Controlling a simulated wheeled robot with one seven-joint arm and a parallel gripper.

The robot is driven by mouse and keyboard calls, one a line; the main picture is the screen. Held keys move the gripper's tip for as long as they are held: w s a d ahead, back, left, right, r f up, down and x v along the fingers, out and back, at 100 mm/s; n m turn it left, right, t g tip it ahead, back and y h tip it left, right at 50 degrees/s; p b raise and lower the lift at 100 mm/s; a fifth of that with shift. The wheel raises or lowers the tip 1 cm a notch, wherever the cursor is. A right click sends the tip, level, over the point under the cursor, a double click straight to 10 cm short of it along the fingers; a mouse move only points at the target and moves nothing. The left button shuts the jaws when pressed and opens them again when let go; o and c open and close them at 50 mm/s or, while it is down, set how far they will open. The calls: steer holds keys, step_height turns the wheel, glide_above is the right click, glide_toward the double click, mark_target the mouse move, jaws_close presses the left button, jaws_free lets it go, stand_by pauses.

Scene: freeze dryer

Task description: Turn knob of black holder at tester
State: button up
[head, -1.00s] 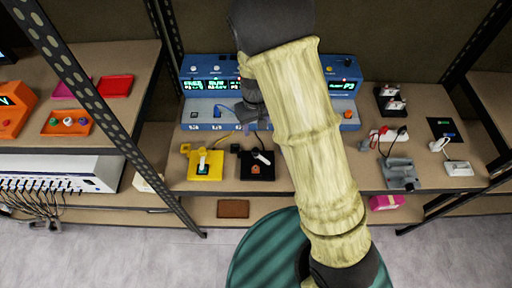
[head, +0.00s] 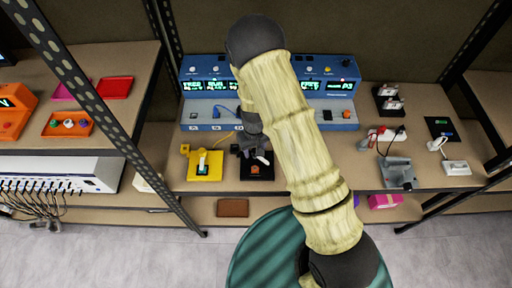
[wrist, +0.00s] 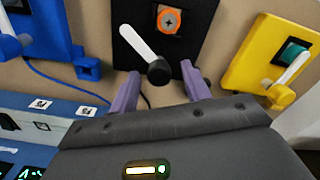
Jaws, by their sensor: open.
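The black holder (head: 258,174) lies on the shelf in front of the blue tester (head: 205,108), partly covered by my gripper in the head view. Whether a finger touches the knob cannot be told. In the head view my gripper (head: 250,147) is above the holder's back edge.
A yellow holder (head: 190,174) with a white lever stands to the left of the black one. A blue holder (wrist: 45,22) shows at the left in the wrist view. A grey fixture (head: 396,172) and plugs lie to the right. Perforated rack posts flank the shelf.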

steer(key=c, duration=1)
steer(key=shift+r+m, duration=0.1)
steer(key=shift+m, duration=0.4)
steer(key=m, duration=0.4)
steer(key=m+p, duration=0.1)
steer(key=m, duration=0.4)
steer(key=shift+w, duration=0.1)
steer(key=o, duration=1)
